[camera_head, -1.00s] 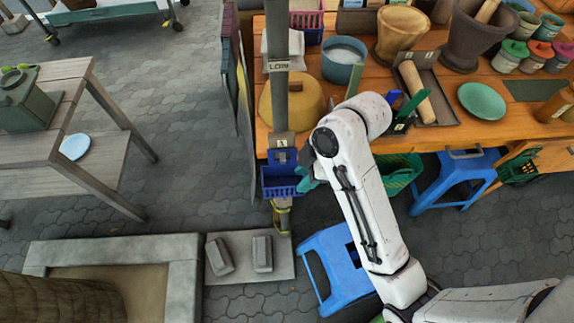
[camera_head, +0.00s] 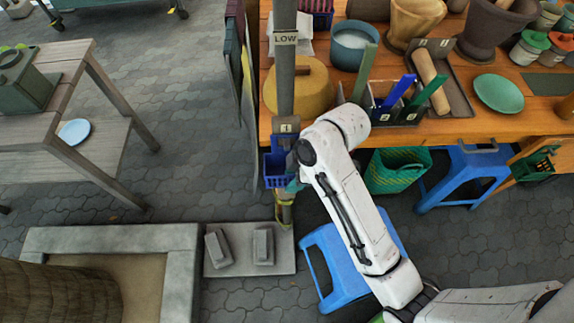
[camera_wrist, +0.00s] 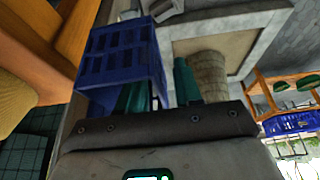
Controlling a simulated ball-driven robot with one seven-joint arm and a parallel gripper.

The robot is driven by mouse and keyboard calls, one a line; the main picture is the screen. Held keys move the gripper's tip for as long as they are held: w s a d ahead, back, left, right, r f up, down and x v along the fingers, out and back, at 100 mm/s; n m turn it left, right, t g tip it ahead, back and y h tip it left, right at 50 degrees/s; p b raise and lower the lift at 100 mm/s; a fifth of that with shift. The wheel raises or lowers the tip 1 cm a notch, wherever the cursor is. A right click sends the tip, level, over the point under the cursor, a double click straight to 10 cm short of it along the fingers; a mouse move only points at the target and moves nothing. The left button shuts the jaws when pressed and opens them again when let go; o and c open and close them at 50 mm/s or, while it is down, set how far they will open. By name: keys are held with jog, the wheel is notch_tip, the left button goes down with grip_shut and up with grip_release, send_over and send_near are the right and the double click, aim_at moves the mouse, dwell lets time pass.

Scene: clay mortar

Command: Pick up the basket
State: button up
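A small blue basket (camera_head: 275,171) hangs low on a grey pole (camera_head: 287,75), beside the left end of the wooden table. My white arm covers its right side in the head view. My gripper (camera_head: 294,187) is at the basket's right side, with only a bit of teal finger showing. In the wrist view the blue slatted basket (camera_wrist: 120,52) stands close in front of my gripper (camera_wrist: 162,90). The teal fingers are apart, and the basket's edge reaches the gap between them. I cannot tell whether they touch it.
The wooden table (camera_head: 430,130) carries pots, a mortar and tools. A green basket (camera_head: 398,170) and a blue stool (camera_head: 465,175) are below it. Another blue stool (camera_head: 335,265) stands under my arm. A slab with two bricks (camera_head: 235,268) lies below the pole.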

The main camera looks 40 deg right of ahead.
jog(key=shift+x, duration=0.8)
jog(key=shift+c, duration=0.2)
grip_shut()
